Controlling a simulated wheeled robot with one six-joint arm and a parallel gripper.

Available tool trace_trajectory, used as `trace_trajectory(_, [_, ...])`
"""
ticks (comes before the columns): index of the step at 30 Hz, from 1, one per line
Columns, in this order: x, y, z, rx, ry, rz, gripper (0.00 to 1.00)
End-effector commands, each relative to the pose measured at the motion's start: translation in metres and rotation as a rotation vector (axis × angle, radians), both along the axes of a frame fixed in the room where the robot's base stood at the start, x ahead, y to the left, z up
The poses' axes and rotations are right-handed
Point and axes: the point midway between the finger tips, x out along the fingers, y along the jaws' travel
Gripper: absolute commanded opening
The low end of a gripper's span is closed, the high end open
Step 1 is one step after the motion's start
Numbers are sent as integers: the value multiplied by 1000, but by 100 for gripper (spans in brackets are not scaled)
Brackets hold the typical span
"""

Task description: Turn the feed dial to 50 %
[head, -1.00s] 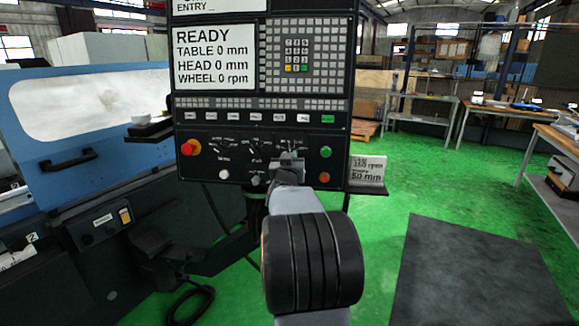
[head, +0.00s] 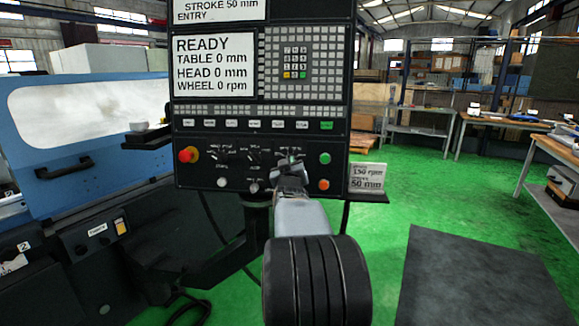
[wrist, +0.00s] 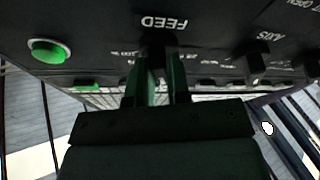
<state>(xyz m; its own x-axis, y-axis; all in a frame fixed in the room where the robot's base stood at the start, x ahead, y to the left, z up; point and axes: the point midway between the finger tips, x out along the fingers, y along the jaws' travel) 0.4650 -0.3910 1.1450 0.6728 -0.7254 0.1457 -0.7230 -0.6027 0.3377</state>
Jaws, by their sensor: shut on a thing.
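The feed dial (wrist: 155,48) is a dark knob under the white FEED lettering, which appears upside down in the wrist view. My gripper (wrist: 155,90) has its two green-tinted fingers on either side of the knob and is shut on it. In the head view my gripper (head: 290,166) reaches the lower right part of the control panel (head: 200,120) and largely covers the dial. The dial's pointer and its percent setting cannot be read.
A green button (head: 324,158) and an orange-red button (head: 323,184) sit right of my gripper. A red emergency stop (head: 187,155) is at the left. The AXIS knob (wrist: 256,66) is beside the feed dial. A 150 rpm, 50 mm card (head: 367,177) stands at the panel's right.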

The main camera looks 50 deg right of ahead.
Motion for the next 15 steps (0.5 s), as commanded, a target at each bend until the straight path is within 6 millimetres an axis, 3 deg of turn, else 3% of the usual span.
trace_trajectory(3, [0,0,1,-1,-2,0,0])
trace_trajectory(4, [0,0,1,-1,-2,0,20])
trace_trajectory(11, [0,0,1,0,-2,0,42])
trace_trajectory(15, [0,0,0,0,-2,0,43])
